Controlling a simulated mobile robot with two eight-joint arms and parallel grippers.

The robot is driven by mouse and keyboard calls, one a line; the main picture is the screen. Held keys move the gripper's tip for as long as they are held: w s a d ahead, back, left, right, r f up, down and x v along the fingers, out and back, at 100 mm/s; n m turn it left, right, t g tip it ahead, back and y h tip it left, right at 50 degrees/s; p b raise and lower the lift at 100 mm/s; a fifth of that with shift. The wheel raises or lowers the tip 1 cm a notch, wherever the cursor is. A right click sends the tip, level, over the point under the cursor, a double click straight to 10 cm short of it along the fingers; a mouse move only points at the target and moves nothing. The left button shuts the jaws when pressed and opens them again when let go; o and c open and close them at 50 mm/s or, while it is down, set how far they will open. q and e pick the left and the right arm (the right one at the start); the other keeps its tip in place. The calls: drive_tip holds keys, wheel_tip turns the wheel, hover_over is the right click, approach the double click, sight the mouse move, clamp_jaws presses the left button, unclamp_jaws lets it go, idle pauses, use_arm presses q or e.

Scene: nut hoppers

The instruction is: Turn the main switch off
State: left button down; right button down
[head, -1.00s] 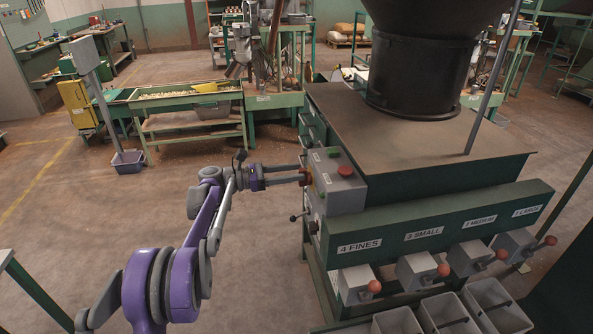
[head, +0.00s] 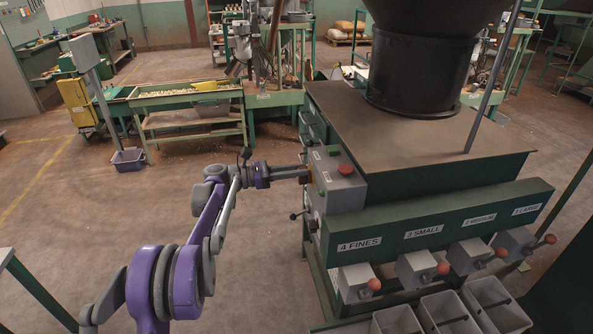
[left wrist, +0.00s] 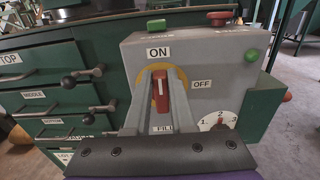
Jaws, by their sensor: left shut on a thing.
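The main switch is a red handle (left wrist: 161,90) on a round yellow plate (left wrist: 182,75) on the grey control box (head: 346,195). In the left wrist view the handle stands upright, in line with the ON label (left wrist: 158,53). The OFF label (left wrist: 202,84) is to its right. My left gripper (head: 307,175) reaches the box's left face in the head view. Its two grey fingers are shut on the red handle, one on each side. My right gripper is not in view.
A green button (left wrist: 156,25) and a red button (left wrist: 220,16) sit on top of the box. A numbered dial (left wrist: 220,124) is at its lower right. Drawers with black ball-ended levers (left wrist: 83,77) are close on the left. The floor left of the machine is open.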

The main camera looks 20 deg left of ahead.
sight(313, 183)
use_arm(q)
drive_tip(key=shift+m, duration=0.3)
drive_tip(key=m, duration=0.3)
drive_tip(key=shift+s+d+f+m, duration=0.1)
drive_tip(key=shift+s+d+m, duration=0.2)
drive_tip(key=shift+s, duration=0.1)
drive_tip(key=m, duration=0.4)
drive_tip(key=shift+s+d+f+m, duration=0.3)
drive_tip(key=shift+s, duration=0.1)
drive_tip(key=m, duration=0.3)
drive_tip(key=f+m, duration=0.1)
drive_tip(key=shift+s+d, duration=0.2)
drive_tip(key=shift+s, duration=0.05)
drive_tip(key=shift+s+f+m+p, duration=0.15)
drive_tip(key=shift+f+m, duration=0.15)
drive_tip(key=shift+m, duration=0.95)
drive_tip(key=shift+w+f+m+p, duration=0.15)
drive_tip(key=shift+f+m, duration=0.1)
drive_tip(key=shift+m, duration=1)
drive_tip(key=shift+s, duration=0.1)
drive_tip(key=c, duration=0.8)
unclamp_jaws()
drive_tip(key=shift+o, duration=0.2)
